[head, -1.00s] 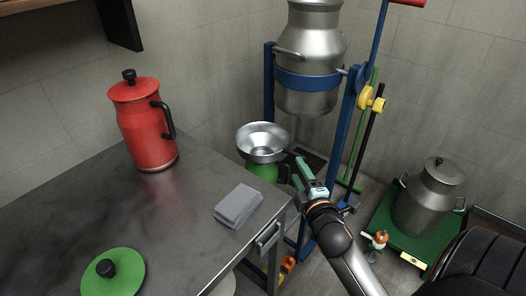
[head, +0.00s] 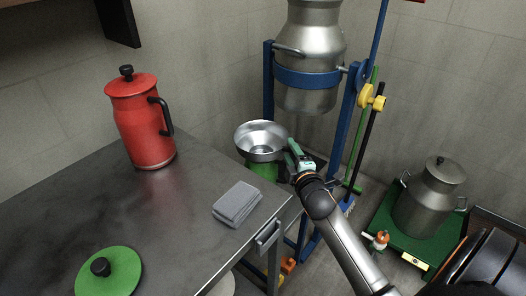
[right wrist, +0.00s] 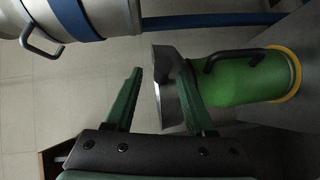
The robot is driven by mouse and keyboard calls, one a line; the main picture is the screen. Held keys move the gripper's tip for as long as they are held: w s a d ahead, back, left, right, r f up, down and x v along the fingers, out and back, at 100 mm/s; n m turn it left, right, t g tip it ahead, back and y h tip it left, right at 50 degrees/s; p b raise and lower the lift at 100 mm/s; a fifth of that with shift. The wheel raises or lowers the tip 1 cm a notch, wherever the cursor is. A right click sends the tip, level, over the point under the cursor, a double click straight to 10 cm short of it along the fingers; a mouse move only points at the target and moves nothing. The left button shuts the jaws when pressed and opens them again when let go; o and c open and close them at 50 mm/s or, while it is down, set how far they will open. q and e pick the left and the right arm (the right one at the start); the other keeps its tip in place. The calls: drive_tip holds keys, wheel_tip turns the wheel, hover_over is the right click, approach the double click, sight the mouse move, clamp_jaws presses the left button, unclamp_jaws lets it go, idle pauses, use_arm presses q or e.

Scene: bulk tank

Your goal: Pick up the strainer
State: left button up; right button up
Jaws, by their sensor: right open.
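The strainer (head: 261,136) is a shiny metal bowl sitting upright on top of a green can (head: 264,170), beyond the table's far right edge. In the right wrist view the strainer (right wrist: 164,92) shows side-on, its rim toward the space between my fingers, with the green can (right wrist: 245,80) to its right. My right gripper (head: 288,163) is at the right side of the strainer; it also shows in the right wrist view (right wrist: 159,85). It is open, and one finger overlaps the strainer in view. I cannot tell whether it touches. My left gripper is not in view.
A metal churn (head: 310,60) hangs in a blue stand (head: 345,130) just behind. The table (head: 165,215) holds a red jug (head: 143,125), a grey cloth (head: 237,203) and a green lid (head: 110,274). Another churn (head: 428,200) stands on a green platform (head: 385,228) at right.

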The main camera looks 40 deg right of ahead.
clamp_jaws()
idle(1.3)
